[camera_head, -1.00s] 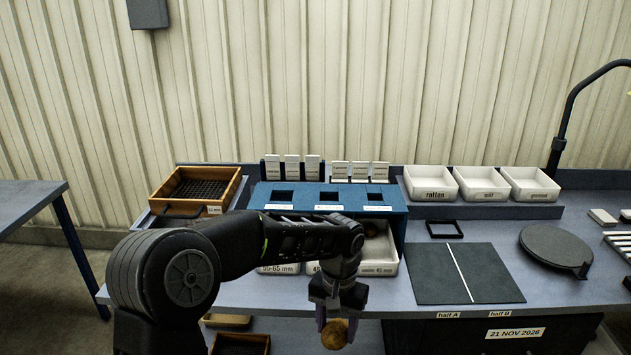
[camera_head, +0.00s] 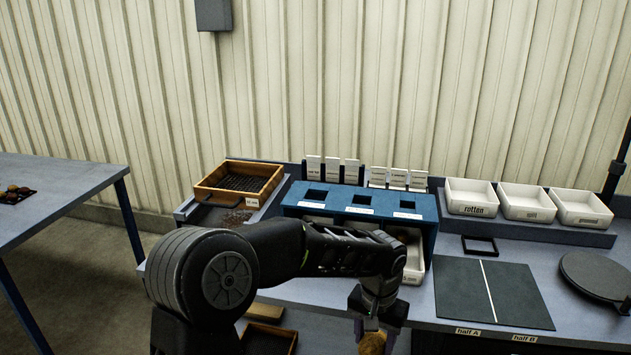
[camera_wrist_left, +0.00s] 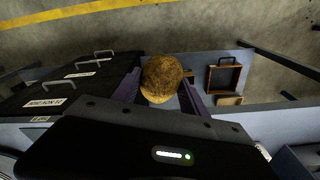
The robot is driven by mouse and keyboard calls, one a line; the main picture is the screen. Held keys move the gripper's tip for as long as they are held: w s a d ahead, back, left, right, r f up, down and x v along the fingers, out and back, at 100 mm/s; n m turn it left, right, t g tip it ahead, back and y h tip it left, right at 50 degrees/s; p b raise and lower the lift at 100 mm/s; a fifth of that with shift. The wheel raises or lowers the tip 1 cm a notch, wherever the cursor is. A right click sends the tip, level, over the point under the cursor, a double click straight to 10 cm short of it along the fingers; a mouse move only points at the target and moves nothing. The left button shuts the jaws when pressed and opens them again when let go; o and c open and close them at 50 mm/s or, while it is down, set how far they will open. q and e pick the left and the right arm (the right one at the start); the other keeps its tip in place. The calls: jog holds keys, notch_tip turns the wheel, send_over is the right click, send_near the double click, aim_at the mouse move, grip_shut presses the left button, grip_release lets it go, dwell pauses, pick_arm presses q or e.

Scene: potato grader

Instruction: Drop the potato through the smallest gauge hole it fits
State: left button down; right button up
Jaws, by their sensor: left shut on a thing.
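The potato (camera_wrist_left: 162,79) is brown and roundish, and it sits between the two fingers of my left gripper (camera_wrist_left: 158,92) in the left wrist view. In the head view the potato (camera_head: 372,344) shows at the bottom edge, partly cut off, under my left gripper (camera_head: 374,325). The gripper is shut on it, in front of the bench's front edge. My right gripper is not in view.
A wooden crate (camera_head: 205,191) stands left of the gauge box. White bins, one marked rotten (camera_head: 471,211), stand at the back right. A dark board (camera_head: 455,290) lies flat on the bench. A white tray (camera_head: 414,276) is below the right hole.

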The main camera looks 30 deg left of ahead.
pick_arm(q)
jog(key=w+a+f+n+t+y+b, duration=0.1)
jog(key=w+a+t+b, duration=0.1)
jog(key=a+t+b, duration=0.5)
jog(key=w+a+f+n+t+y+b, duration=0.15)
jog(key=a+b, duration=0.45)
jog(key=b, duration=0.6)
jog(key=a+r+n+t+y+b, duration=0.1)
jog(key=a+r+t+y+b, duration=0.1)
jog(key=r, duration=0.8)
jog(key=s+a+r+n+t+y+b, duration=0.1)
jog(key=a+r+t+y+b, duration=0.2)
jog(key=a+r+t, duration=0.4)
notch_tip(320, 180, up, 4)
jog(key=shift+s+b, duration=0.3)
jog(key=shift+b, duration=0.25)
